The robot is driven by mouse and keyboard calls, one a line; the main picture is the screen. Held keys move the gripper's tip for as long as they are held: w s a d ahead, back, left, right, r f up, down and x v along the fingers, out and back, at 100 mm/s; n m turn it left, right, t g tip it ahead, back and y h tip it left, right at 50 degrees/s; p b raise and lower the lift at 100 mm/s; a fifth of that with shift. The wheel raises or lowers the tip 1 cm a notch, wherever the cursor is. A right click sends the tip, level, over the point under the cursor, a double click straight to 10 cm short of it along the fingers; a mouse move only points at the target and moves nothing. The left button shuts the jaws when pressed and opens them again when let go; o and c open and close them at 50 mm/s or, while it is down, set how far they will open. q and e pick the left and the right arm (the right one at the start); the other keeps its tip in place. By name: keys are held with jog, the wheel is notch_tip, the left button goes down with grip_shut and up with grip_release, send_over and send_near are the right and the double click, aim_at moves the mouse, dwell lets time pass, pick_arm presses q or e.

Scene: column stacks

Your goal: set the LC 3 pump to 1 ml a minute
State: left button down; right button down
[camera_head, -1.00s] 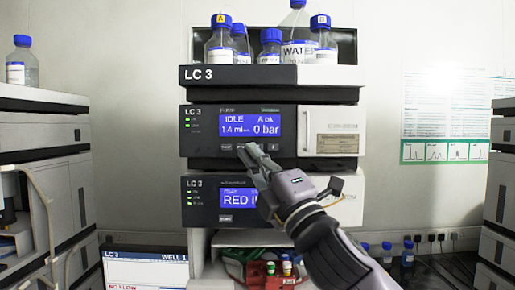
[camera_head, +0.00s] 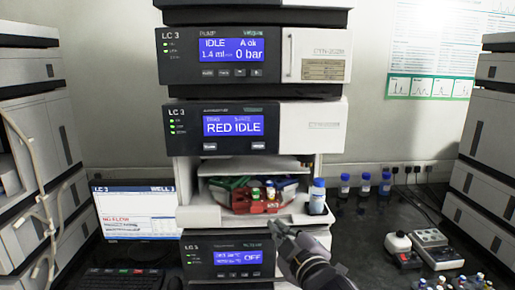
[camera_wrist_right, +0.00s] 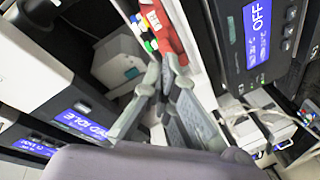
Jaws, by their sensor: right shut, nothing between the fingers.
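The LC 3 pump (camera_head: 203,72) is the upper module in the head view, with a blue display (camera_head: 231,50) reading IDLE, 1.4 ml, A ok and 0 bar. A row of small dark buttons (camera_head: 231,73) sits under the display. My right gripper (camera_head: 281,230) is shut and empty, well below the pump, in front of the lower tray and the bottom module. In the right wrist view its fingers (camera_wrist_right: 176,75) are together at the tips with nothing between them. My left gripper is not in view.
Below the pump stands a module reading RED IDLE (camera_head: 234,126), then a red vial rack (camera_head: 256,202) and a bottom module reading OFF (camera_head: 238,257). A blue-capped bottle (camera_head: 317,196) stands right of the rack. A monitor (camera_head: 136,212) shows NO FLOW at left.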

jog(key=s+d+f+m+g+h, duration=0.1)
jog(key=s+d+f+m+g, duration=0.25)
jog(key=s+f, duration=0.7)
jog(key=s+d+f+m+g+h, duration=0.2)
jog(key=s+d+f+m+g, duration=0.15)
jog(key=s+f, duration=0.7)
jog(key=s+d+f+m+g+h, duration=0.1)
jog(key=s+d+f+m+g, duration=0.45)
jog(key=f, duration=0.85)
jog(key=s+f+n+g, duration=0.1)
jog(key=s+f, duration=0.3)
jog(key=f, duration=0.5)
jog(key=s+f+n, duration=0.1)
jog(key=s+f, duration=0.2)
jog(key=f, duration=0.7)
jog(key=s+f+g, duration=0.1)
jog(key=s+f, duration=0.3)
jog(key=f, duration=0.5)
jog(key=s+d+f+b, duration=0.1)
jog(key=s+d+f, duration=0.1)
jog(key=s+f, duration=1)
jog(key=s+g, duration=0.1)
jog(key=s, duration=0.1)
jog(key=shift+s+d+f, duration=0.3)
jog(key=shift+d+f, duration=0.05)
jog(key=shift+d, duration=0.05)
jog(key=shift+n, duration=0.25)
